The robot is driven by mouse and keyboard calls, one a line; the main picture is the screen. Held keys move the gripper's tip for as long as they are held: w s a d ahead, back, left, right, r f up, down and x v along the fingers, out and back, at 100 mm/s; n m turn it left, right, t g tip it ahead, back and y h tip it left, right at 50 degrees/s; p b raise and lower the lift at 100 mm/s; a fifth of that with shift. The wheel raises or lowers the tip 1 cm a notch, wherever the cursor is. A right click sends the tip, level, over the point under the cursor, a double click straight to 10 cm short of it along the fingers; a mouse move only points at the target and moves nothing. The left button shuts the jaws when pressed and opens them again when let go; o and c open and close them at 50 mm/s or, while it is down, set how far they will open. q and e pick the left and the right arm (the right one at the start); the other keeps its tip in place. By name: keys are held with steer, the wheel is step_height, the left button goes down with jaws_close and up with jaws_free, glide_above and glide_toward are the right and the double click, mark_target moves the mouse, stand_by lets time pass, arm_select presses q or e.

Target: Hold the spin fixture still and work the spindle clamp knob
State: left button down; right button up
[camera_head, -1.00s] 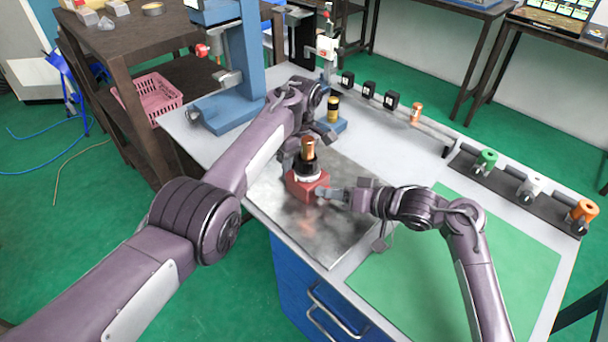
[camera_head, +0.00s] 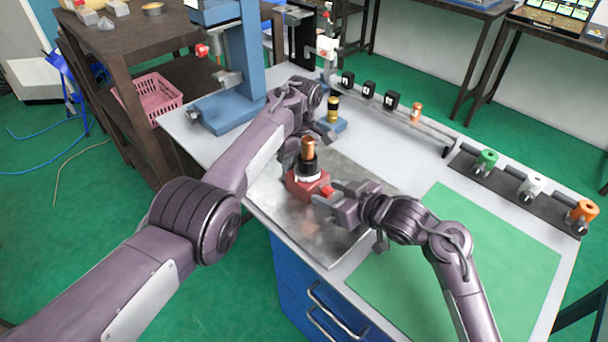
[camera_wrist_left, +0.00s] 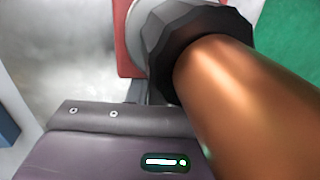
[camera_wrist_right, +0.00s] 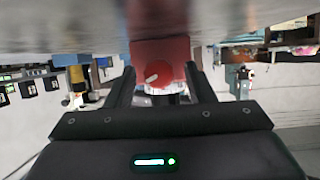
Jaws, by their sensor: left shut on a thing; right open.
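The spin fixture is a red block (camera_head: 303,188) on a metal plate, with a dark and white collar and an upright copper cylinder (camera_head: 308,149). In the left wrist view the copper cylinder (camera_wrist_left: 245,100) and dark faceted collar (camera_wrist_left: 195,45) fill the right side. My left gripper (camera_head: 290,155) is shut on the fixture at its collar; its fingertips are mostly hidden. The red clamp knob (camera_head: 328,191) is on the block's right side and shows with a white mark in the right wrist view (camera_wrist_right: 158,73). My right gripper (camera_wrist_right: 160,88) is open, its fingers either side of the knob.
The metal plate (camera_head: 345,245) lies under the fixture, with a green mat (camera_head: 465,265) to its right. A blue stand (camera_head: 235,105) is behind my left arm. A rail with black blocks (camera_head: 369,88) and a rack with coloured cylinders (camera_head: 487,160) line the back and right.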

steer(key=n+t, duration=0.1)
steer(key=n+t+h, duration=0.1)
steer(key=n, duration=0.1)
steer(key=shift+s+a+f, duration=0.15)
steer(key=shift+s, duration=0.05)
steer(key=v, duration=1.1)
steer(key=shift+s, duration=0.25)
steer(key=s+a+f+m+g+y, duration=0.15)
steer(key=s+a, duration=0.25)
steer(key=a, duration=0.6)
steer(key=s+a+f+m+y, duration=0.1)
steer(key=s+a+f+y, duration=0.2)
steer(key=a, duration=0.6)
step_height(320, 180, down, 22)
steer(key=s+d+m+g+h, duration=0.1)
steer(key=d+m+g+h, duration=0.1)
steer(key=m+h, duration=0.1)
steer(key=shift+s+h, duration=0.4)
steer(key=shift+h, duration=0.05)
steer(key=shift+r, duration=0.25)
